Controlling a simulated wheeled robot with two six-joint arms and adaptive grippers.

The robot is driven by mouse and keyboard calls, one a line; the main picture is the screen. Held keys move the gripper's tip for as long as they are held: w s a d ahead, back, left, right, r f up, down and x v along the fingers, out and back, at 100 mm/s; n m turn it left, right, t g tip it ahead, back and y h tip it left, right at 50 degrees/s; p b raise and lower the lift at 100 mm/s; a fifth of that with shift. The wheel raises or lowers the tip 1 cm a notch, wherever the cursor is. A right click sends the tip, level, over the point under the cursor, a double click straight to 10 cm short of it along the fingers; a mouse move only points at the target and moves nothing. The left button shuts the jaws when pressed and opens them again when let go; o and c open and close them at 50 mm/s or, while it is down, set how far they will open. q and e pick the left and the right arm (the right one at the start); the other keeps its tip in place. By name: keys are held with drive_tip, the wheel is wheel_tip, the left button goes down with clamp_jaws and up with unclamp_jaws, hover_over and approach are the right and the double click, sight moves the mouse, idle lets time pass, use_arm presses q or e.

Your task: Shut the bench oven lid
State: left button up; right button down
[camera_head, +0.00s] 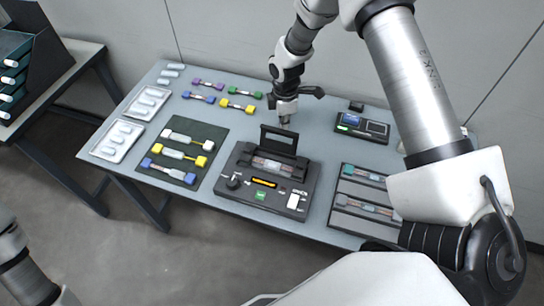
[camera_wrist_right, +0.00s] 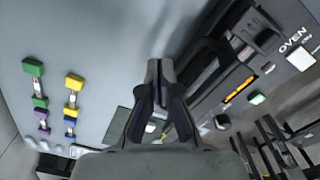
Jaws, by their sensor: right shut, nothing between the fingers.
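The bench oven (camera_head: 225,188) is a dark box near the middle of the table, with an orange display, a knob and a white switch on its front. Its lid (camera_head: 279,138) stands raised at the back, with a pale window in it. My right gripper (camera_head: 285,122) is shut and empty, pointing down just behind the lid's top edge; I cannot tell whether they touch. In the right wrist view the fingertips (camera_wrist_right: 160,68) are together, and the oven (camera_wrist_right: 270,68) lies to their right. My left gripper is out of view.
A dark mat (camera_head: 182,134) with several coloured connector pieces lies left of the oven. More pieces (camera_head: 239,105) lie behind it. A small device with a screen (camera_head: 362,127) stands at the back right. A grey tray (camera_head: 345,221) sits right of the oven. White trays (camera_head: 118,140) are at the left.

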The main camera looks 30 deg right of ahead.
sight(275, 158)
drive_tip(key=shift+f, duration=0.35)
drive_tip(key=shift+a, duration=0.1)
drive_tip(key=shift+s+a+r+p, duration=0.1)
drive_tip(key=shift+s+a+p, duration=0.2)
drive_tip(key=shift+s+a, duration=0.55)
drive_tip(key=shift+s+a+p, duration=0.25)
drive_tip(key=shift+s+a, duration=0.5)
drive_tip(key=shift+a, duration=0.15)
drive_tip(key=shift+s+a+p, duration=0.2)
drive_tip(key=shift+s+a, duration=0.5)
drive_tip(key=shift+a, duration=0.2)
wheel_tip(275, 158, up, 7)
drive_tip(key=p, duration=0.5)
drive_tip(key=shift+w+d+p, duration=0.35)
drive_tip(key=shift+d+p, duration=0.05)
drive_tip(key=shift+d, duration=0.05)
